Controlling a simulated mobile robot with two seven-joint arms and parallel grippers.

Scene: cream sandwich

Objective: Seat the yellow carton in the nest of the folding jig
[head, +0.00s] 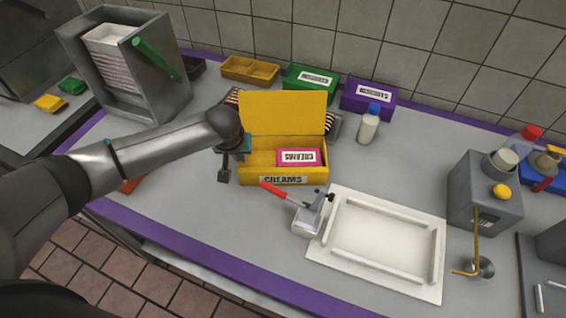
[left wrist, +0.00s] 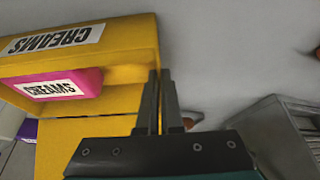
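The yellow carton (head: 255,150) stands upright on the grey counter with its lid raised at the back. My left gripper (head: 224,176) points down beside the carton's left wall. My right gripper is not in view.
A red-handled clamp (head: 308,218) stands between carton and jig. Green (head: 305,79) and purple (head: 367,99) boxes, a yellow tray (head: 249,70) and a bottle (head: 368,126) are behind. A grey dispenser (head: 482,205) stands right of the jig.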

